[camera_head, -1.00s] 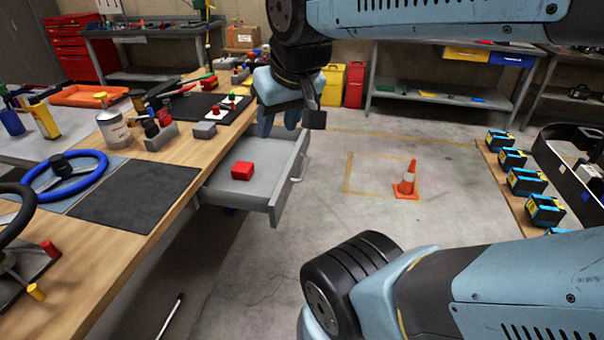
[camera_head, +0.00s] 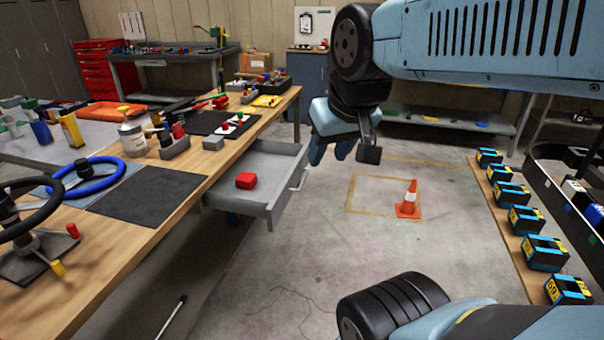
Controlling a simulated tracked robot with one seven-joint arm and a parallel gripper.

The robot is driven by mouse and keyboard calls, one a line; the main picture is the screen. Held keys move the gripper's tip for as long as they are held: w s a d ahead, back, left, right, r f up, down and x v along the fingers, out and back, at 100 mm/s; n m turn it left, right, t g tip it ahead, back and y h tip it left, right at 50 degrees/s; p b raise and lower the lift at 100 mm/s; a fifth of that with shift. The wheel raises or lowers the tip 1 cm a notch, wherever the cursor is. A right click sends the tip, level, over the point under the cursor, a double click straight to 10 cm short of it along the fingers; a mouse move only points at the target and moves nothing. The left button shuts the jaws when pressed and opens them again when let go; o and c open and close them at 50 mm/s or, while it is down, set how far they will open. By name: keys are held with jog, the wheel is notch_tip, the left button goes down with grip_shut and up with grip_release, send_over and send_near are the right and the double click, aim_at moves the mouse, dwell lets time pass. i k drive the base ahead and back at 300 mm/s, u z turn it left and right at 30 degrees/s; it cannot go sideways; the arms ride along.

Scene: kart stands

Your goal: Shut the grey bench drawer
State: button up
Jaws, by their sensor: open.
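The grey bench drawer (camera_head: 272,202) stands pulled out from the side of the wooden workbench (camera_head: 128,235). A red block (camera_head: 246,181) lies inside it. The drawer's handle (camera_head: 299,180) is on its right-hand front face. My gripper (camera_head: 330,152) hangs to the right of the drawer's far corner, pointing down, with its fingers apart and nothing seen between them. It appears clear of the drawer and handle, though the exact depth gap is hard to tell.
An orange cone (camera_head: 408,200) stands on the floor to the right. Several blue-yellow boxes (camera_head: 525,220) line a wooden plank at far right. The bench top holds a blue steering wheel (camera_head: 87,177), a black mat (camera_head: 148,196) and a can (camera_head: 133,140). Floor beside the drawer is clear.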

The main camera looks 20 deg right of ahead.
aim_at(278, 167)
jog(key=z, duration=0.3)
jog(key=i, duration=1)
jog(key=z, duration=0.35)
jog(key=k, duration=1.1)
jog(key=u, duration=0.55)
jog(key=i, duration=0.5)
jog(key=u, duration=0.05)
